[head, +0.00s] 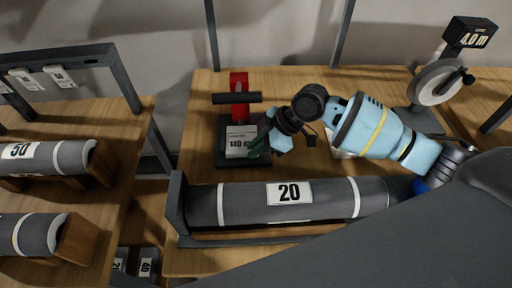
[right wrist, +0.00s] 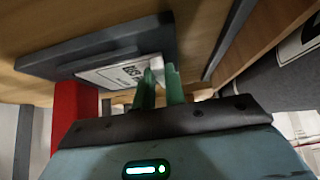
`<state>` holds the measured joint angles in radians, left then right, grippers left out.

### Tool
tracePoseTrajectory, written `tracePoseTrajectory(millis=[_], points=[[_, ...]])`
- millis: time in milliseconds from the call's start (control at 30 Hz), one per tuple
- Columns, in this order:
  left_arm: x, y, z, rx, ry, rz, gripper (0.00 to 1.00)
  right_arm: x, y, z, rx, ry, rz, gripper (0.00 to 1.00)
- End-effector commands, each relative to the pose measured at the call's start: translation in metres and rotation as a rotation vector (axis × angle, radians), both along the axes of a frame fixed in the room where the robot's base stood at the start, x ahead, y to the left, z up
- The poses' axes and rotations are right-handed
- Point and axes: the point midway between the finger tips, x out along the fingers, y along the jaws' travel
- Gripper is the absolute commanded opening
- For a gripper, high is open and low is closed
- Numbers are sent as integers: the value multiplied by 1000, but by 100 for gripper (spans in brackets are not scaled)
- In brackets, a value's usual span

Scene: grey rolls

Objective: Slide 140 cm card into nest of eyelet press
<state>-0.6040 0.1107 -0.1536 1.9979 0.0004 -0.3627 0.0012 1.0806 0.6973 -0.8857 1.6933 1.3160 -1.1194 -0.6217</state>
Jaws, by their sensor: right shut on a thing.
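The eyelet press (head: 238,82) is red with a dark lever and a dark base, at the back of the bench in the head view. Its red post (right wrist: 72,115) and dark base plate also show in the right wrist view. The white card (head: 239,140) with printed text, upside down to the head view, lies over the press base. The card (right wrist: 115,72) reaches the fingertips in the wrist view. My right gripper (head: 262,144), with green fingers, is shut on the card's edge at the right of the press. I cannot tell how fully the card sits in the nest. My left gripper is out of view.
A grey roll marked 20 (head: 245,204) lies in a cradle in front of the press. A reel with a 4.0 m display (head: 470,32) stands at the back right. A rack at left holds rolls, one marked 50 (head: 50,156). Bare bench lies left of the press.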

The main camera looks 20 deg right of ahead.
Motion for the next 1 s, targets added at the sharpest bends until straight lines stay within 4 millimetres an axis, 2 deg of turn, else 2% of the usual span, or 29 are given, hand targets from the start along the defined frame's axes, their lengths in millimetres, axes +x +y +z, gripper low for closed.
tracePoseTrajectory(millis=[200,233,400,767,1000], points=[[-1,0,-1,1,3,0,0,0,0,0,0,-1,1,0],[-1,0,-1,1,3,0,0,0,0,0,0,-1,1,16],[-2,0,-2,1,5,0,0,0,0,0,0,-1,1,37],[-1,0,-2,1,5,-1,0,0,0,0,0,0,0,37],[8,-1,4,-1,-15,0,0,-6,-22,29,-2,-2,0,37]])
